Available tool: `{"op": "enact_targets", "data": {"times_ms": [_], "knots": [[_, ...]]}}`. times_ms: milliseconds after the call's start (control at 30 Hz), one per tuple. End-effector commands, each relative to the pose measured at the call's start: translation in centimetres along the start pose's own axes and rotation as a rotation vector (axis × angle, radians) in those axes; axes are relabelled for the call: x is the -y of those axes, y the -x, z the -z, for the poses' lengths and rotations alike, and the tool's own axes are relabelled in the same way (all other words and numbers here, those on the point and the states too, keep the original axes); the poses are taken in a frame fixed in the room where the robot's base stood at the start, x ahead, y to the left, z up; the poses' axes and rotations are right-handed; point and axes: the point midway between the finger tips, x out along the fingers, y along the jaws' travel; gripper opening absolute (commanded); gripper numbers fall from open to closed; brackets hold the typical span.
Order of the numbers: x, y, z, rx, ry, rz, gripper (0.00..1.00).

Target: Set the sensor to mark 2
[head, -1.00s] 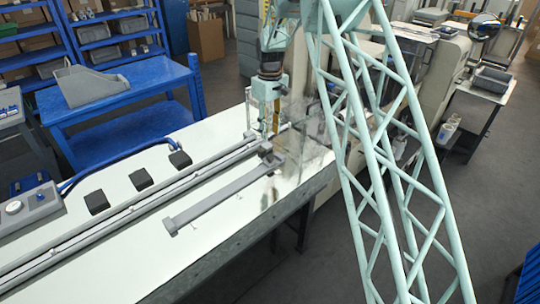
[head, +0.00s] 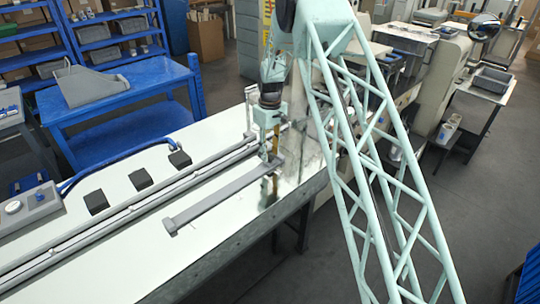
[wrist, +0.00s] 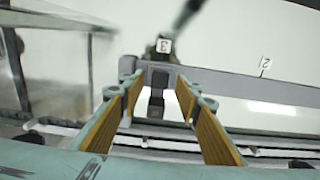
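My gripper (head: 270,157) is over the far end of a grey bar (head: 222,195) on the white table. In the wrist view my gripper (wrist: 158,85) is open, its two orange-padded fingers apart. A dark block on a grey piece (wrist: 157,92), possibly the sensor, shows between the fingers; I cannot tell whether they touch it. The grey bar (wrist: 235,85) runs to the right there. A tag marked 3 (wrist: 163,45) stands just beyond the fingertips, and a mark 2 (wrist: 264,63) is further right. In the head view the sensor is largely hidden by my gripper.
Long rails (head: 130,213) run beside the bar. Several black blocks (head: 140,180) and a control box (head: 30,208) lie beyond them. A clear panel (head: 310,150) stands right of my gripper. The table's front strip is clear.

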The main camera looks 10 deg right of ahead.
Motion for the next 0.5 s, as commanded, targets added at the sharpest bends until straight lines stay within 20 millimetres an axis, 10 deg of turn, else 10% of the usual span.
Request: {"op": "enact_targets", "data": {"times_ms": [500], "knots": [[0.01, -1.43, -0.02, 0.000, 0.000, 0.000, 0.31]]}}
